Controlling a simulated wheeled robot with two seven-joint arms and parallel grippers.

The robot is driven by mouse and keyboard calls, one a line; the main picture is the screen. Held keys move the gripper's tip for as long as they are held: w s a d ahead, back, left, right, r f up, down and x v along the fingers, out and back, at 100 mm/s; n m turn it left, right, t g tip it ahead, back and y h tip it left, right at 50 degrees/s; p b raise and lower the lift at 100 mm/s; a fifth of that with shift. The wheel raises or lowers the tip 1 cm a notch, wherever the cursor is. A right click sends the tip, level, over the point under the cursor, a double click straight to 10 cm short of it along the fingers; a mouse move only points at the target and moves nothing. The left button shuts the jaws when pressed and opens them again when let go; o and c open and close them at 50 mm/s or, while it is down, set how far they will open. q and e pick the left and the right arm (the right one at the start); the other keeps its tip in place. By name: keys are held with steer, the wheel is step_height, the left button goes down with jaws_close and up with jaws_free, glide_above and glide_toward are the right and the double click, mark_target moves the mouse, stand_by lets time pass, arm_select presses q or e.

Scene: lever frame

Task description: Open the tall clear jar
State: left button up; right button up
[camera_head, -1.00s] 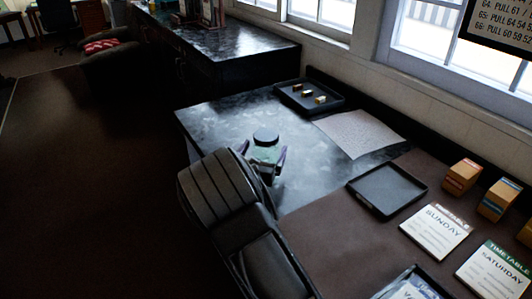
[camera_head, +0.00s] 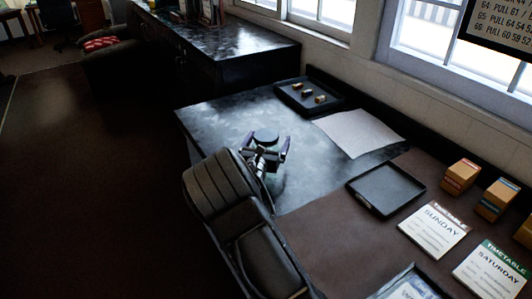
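The jar, with a dark round lid (camera_head: 266,136), stands on the dark glossy tabletop in the middle of the view. Its body is almost wholly hidden behind my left gripper (camera_head: 268,146). The gripper is at the near side of the jar, with its two fingers spread apart, one to the left and one to the right of the lid. I see a gap between the fingers and cannot tell whether either touches the jar. My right gripper is not in view.
A black tray (camera_head: 334,108) with small blocks stands behind, beside a paper sheet (camera_head: 361,125). An empty black tray (camera_head: 366,205) lies to the right. Timetable cards (camera_head: 437,222) and orange boxes (camera_head: 459,181) stand farther right. The tabletop left of the jar is clear.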

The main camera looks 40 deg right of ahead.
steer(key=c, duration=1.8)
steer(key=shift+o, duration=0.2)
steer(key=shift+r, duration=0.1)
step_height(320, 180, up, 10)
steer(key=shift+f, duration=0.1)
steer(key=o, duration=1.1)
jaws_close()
